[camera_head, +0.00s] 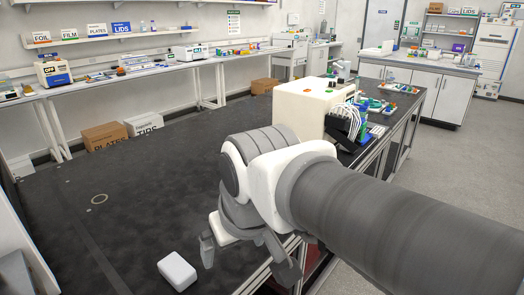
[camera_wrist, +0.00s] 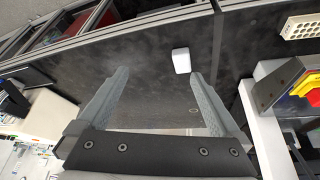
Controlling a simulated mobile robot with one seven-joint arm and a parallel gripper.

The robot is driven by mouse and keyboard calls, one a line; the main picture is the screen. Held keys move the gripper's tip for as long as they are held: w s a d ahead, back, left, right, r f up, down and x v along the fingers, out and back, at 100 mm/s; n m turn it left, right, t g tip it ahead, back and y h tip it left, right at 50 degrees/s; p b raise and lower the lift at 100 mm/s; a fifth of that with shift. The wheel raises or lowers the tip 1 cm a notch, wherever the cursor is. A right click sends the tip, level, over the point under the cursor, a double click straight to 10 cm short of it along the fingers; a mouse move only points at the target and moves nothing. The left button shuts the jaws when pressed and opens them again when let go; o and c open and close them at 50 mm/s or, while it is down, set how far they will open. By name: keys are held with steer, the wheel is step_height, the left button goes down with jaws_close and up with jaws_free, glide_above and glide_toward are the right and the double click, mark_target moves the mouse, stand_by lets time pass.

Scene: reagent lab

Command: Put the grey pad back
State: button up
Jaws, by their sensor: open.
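A pale, nearly white block with rounded corners (camera_head: 178,272) lies flat on the dark bench top at the bottom of the head view. It is the only loose pad-like thing near my gripper, though it looks whiter than grey. It also shows in the wrist view (camera_wrist: 181,61), past the fingertips and nearer the right finger. My gripper (camera_head: 246,262) is open and empty, to the right of the block in the head view. In the wrist view my gripper (camera_wrist: 158,76) has its two fingers wide apart with only bench top between them.
A cream instrument (camera_head: 302,108) stands at the bench's far right end, with small coloured items behind it. In the wrist view a dark tilted panel (camera_wrist: 278,85) and coloured bins (camera_wrist: 305,88) are at the right. The middle of the dark bench (camera_head: 150,190) is mostly clear.

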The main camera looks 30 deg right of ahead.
steer(key=shift+s+d+f+t, duration=0.15)
steer(key=shift+s, duration=0.5)
steer(key=shift+s+d+f+t, duration=0.15)
steer(key=shift+s, duration=0.5)
